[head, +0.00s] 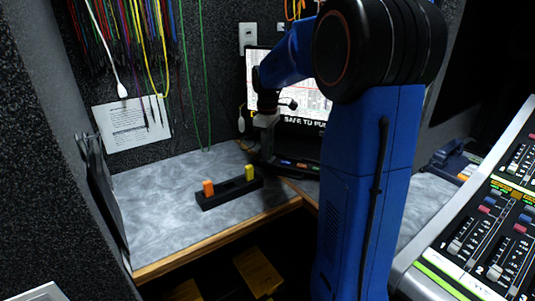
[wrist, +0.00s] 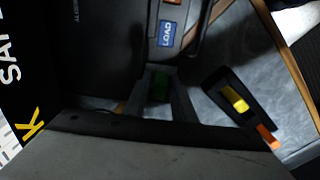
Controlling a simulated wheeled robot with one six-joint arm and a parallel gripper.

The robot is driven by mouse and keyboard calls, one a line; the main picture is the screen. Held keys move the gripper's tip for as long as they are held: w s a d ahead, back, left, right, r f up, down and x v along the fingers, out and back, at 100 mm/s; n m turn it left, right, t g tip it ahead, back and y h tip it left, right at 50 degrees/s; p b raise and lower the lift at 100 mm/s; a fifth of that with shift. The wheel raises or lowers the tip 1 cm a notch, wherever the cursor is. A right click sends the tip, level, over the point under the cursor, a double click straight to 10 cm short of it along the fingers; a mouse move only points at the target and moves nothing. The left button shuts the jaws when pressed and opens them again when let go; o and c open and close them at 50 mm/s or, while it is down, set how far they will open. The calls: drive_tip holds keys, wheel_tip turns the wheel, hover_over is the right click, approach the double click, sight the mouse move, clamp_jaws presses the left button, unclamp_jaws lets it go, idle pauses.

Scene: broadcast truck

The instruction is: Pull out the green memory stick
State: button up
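The green memory stick (wrist: 160,86) shows dark green between the two fingers of my gripper (wrist: 162,88) in the wrist view, close to the front of a black device (wrist: 108,50). The fingers stand on either side of it. I cannot tell whether they touch it. In the head view my gripper (head: 264,146) is low at the left front of the device (head: 300,165), and the green stick cannot be made out there. The device's screen (head: 308,105) reads "SAFE TO PU…", the rest hidden behind my arm.
A black holder (head: 217,196) with an orange stick (head: 208,187) and a yellow stick (head: 250,172) stands on the grey counter (head: 160,215), left of the device. A blue LOAD button (wrist: 168,33) is on the device. A mixing console (head: 490,230) is at right. Cables hang at back left.

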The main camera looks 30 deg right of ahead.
clamp_jaws()
